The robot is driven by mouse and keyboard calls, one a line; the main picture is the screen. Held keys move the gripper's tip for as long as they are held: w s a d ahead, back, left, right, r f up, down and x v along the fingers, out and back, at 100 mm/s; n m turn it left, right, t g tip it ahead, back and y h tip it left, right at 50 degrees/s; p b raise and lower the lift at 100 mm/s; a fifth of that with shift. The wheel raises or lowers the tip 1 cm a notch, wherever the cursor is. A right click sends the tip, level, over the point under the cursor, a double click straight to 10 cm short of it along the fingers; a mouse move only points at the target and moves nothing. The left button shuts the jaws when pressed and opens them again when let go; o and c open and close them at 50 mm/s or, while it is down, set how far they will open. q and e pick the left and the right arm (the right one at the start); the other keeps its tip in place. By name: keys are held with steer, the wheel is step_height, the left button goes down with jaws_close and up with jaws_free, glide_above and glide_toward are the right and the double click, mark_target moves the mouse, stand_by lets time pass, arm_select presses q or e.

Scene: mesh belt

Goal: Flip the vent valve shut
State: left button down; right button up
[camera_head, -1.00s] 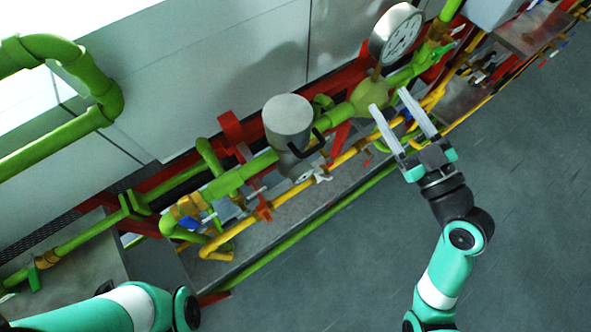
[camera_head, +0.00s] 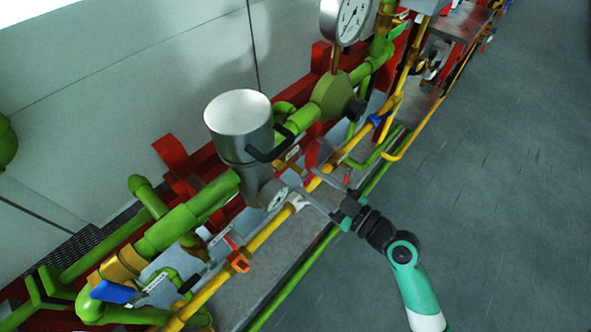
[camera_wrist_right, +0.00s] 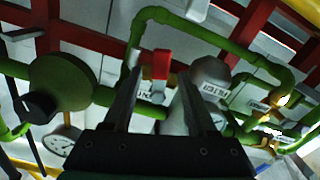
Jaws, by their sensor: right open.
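My right gripper (camera_head: 310,180) is at the pipe rack, just right of the silver cylinder (camera_head: 240,125). Its jaws are open. In the right wrist view, its fingers (camera_wrist_right: 157,82) reach toward a red lever (camera_wrist_right: 160,65), which shows between the fingertips. I cannot tell whether they touch it. A red lever (camera_head: 312,154) also shows just beyond the fingers in the head view. My left gripper is out of view.
Green pipes (camera_head: 165,232) and a yellow pipe (camera_head: 270,228) run diagonally along the rack. A round gauge (camera_head: 346,20) stands at the top. A blue handle (camera_head: 112,292) and an orange handle (camera_head: 238,260) sit lower left. The grey floor (camera_head: 500,180) at right is clear.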

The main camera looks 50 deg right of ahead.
steer(key=w, duration=0.5)
steer(key=shift+w+a, duration=0.15)
steer(key=shift+w, duration=0.05)
jaws_close()
